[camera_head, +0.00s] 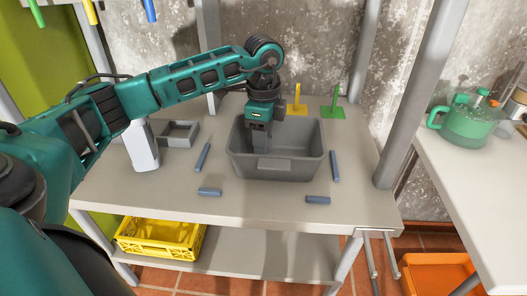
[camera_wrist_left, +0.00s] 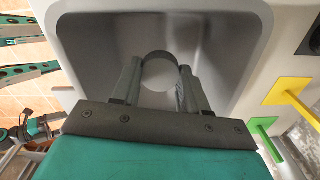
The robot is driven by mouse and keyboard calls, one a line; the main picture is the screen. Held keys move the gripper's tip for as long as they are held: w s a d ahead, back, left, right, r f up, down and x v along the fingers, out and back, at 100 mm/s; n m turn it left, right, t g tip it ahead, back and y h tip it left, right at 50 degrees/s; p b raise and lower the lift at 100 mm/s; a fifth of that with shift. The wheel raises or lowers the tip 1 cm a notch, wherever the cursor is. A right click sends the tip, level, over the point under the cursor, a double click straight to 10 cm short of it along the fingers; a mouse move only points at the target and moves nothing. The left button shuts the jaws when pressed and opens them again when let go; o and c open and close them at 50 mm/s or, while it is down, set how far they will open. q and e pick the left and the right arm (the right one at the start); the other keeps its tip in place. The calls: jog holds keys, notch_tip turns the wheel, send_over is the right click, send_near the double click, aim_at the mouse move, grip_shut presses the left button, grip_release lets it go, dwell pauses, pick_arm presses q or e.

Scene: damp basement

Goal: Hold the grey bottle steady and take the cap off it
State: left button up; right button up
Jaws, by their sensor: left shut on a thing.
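My left gripper (camera_head: 264,139) reaches straight down into a grey bin (camera_head: 275,170) on the table. In the left wrist view my left gripper (camera_wrist_left: 158,85) has its two dark fingers on either side of a round, pale grey thing (camera_wrist_left: 160,73) inside the bin, shut on it. It appears to be the grey bottle, seen end-on. Its length is hidden, and I cannot make out a separate cap. In the head view the fingertips and the held thing are hidden by the gripper and the bin. My right gripper is not in view.
Several blue-grey bars, one of them here (camera_head: 318,200), lie around the bin. A yellow post (camera_head: 297,100) and a green post (camera_head: 333,107) stand behind it. A grey square frame (camera_head: 180,134) and a white upright object (camera_head: 143,150) are left. The table front is mostly clear.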

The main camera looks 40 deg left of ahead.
pick_arm(q)
jog(key=shift+f, duration=1.95)
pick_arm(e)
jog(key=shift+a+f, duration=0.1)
pick_arm(q)
jog(key=shift+f+b, duration=0.1)
jog(key=shift+b, duration=0.2)
jog(key=o, duration=1.2)
jog(key=shift+c, duration=0.2)
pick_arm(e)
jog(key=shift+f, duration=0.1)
pick_arm(q)
notch_tip(320, 180, up, 12)
jog(key=shift+r+p, duration=0.15)
jog(key=shift+p, duration=0.8)
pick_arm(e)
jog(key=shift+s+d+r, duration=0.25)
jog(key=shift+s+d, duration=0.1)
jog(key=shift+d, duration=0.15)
